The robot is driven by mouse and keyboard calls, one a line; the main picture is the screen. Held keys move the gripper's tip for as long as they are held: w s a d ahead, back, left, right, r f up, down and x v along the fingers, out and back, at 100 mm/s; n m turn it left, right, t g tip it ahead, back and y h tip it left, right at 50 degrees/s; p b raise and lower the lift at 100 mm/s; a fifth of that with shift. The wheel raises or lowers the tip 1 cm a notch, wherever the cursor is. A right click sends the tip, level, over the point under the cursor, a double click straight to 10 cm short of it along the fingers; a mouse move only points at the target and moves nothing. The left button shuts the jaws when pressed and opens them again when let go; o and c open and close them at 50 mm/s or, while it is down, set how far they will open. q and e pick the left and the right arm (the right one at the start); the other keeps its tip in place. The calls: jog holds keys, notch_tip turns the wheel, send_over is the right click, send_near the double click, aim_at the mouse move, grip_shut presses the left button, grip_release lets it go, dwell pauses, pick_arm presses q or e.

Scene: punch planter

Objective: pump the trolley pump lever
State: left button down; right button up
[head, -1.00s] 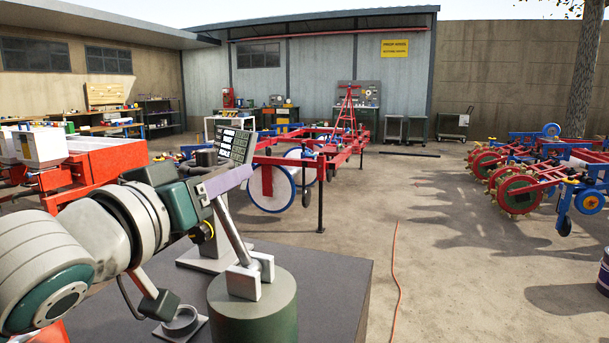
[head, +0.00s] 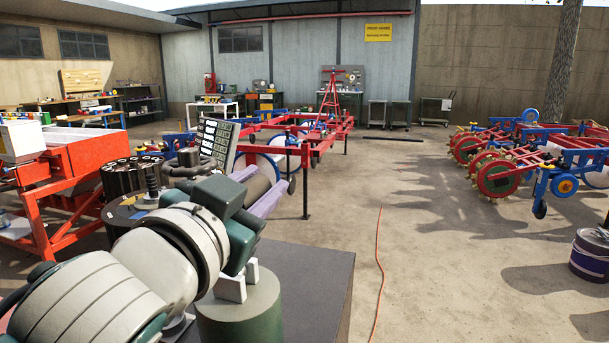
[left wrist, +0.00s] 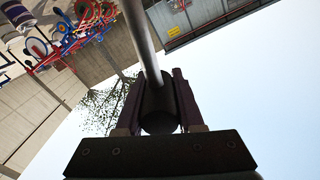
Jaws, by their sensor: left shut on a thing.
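My left gripper (head: 262,193) has purple fingers closed around the dark grip of the pump lever (head: 258,184). In the left wrist view, the fingers (left wrist: 159,103) stand on both sides of the dark grip (left wrist: 158,115), and the lever's grey metal rod (left wrist: 138,35) runs away from it. In the head view my left arm hides the rod. The pump's green cylinder (head: 245,315) with a white bracket (head: 232,287) stands on the dark trolley top (head: 318,285), below the gripper. My right gripper is not in view.
A labelled panel (head: 218,140) stands just behind the gripper. A dark round unit with black cylinders (head: 128,175) is to the left, beside a red machine (head: 90,150). Red and blue implements (head: 510,165) stand at right. An orange cable (head: 379,262) lies on open ground.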

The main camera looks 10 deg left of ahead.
pick_arm(q)
jog(key=shift+d+f+m, duration=0.2)
jog(key=shift+d+m, duration=0.4)
jog(key=shift+m, duration=0.05)
jog(key=shift+d+f+m, duration=0.2)
jog(key=shift+d+m, duration=0.35)
jog(key=shift+m, duration=0.1)
jog(key=c, duration=0.5)
grip_release()
jog(key=shift+s, duration=0.1)
jog(key=s, duration=0.9)
jog(key=shift+s+a, duration=0.15)
jog(key=shift+s, duration=0.25)
